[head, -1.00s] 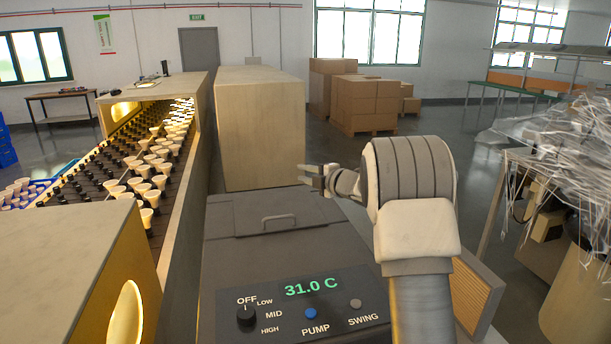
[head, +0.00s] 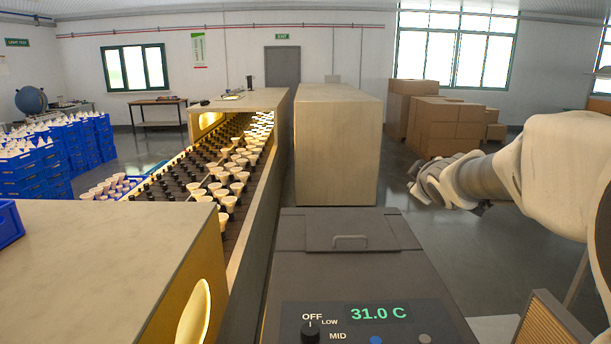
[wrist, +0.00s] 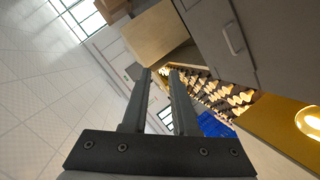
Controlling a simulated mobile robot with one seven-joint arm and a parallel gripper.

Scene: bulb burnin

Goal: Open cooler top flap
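The cooler (head: 350,275) is a dark grey box with a control panel on its front, reading 31.0 C. In the wrist view the flap (wrist: 208,25) and handle (wrist: 232,38) show at the upper right. My gripper (head: 425,188) is to the right of the cooler, apart from the flap and handle. In the wrist view my gripper's fingers (wrist: 160,72) stand apart with nothing between them.
A conveyor (head: 225,185) with rows of bulbs runs along the left. A tall beige box (head: 338,140) stands behind the cooler. Cardboard boxes (head: 447,125) are at the back right. Blue crates (head: 40,165) are stacked at the far left. Floor between the cooler and cardboard boxes is clear.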

